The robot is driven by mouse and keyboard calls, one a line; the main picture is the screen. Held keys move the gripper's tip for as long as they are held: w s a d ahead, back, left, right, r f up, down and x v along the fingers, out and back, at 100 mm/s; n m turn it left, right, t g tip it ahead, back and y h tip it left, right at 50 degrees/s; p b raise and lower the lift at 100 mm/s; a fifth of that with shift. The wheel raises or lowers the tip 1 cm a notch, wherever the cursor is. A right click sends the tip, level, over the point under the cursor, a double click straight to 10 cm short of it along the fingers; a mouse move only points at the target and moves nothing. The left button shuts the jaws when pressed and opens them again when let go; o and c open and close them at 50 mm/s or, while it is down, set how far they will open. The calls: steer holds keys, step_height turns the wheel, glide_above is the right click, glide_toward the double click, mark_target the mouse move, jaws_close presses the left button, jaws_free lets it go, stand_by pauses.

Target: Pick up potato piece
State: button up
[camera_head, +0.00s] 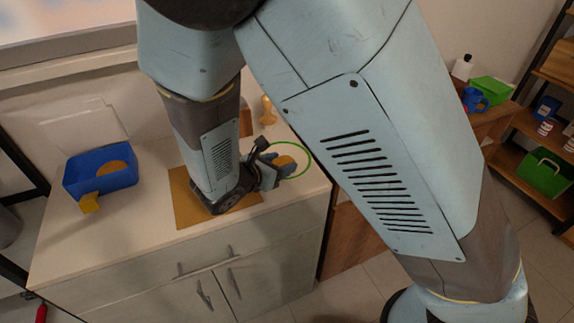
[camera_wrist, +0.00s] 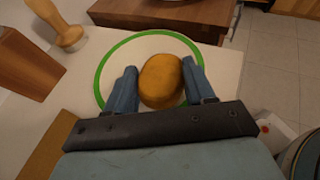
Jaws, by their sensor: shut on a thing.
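The potato piece (camera_wrist: 161,80) is a rounded, orange-brown lump between the two blue-grey fingers of my gripper (camera_wrist: 159,88) in the wrist view. The fingers press on its left and right sides. A green-rimmed white plate (camera_wrist: 110,56) lies beyond and around it; I cannot tell whether the piece still touches the plate. In the head view my gripper (camera_head: 279,170) is over the right end of the white counter, with the potato piece (camera_head: 286,162) partly hidden by the fingers. The plate's green rim (camera_head: 309,157) shows there too.
A blue container (camera_head: 100,178) with orange-brown contents stands on the counter's left, a yellow piece (camera_head: 90,203) at its front. A brown board (camera_head: 185,205) lies under my arm. A wooden masher-like tool (camera_wrist: 70,37) and a wooden block (camera_wrist: 18,65) stand left of the plate.

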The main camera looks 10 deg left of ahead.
steer(key=shift+r, duration=0.15)
steer(key=shift+r, duration=0.25)
steer(key=r, duration=0.3)
steer(key=shift+s+a+r, duration=0.1)
steer(key=shift+s+r, duration=0.05)
steer(key=shift+s, duration=0.2)
steer(key=s+r, duration=0.9)
steer(key=s, duration=0.4)
steer(key=shift+s+a, duration=0.15)
steer(key=shift+a, duration=0.25)
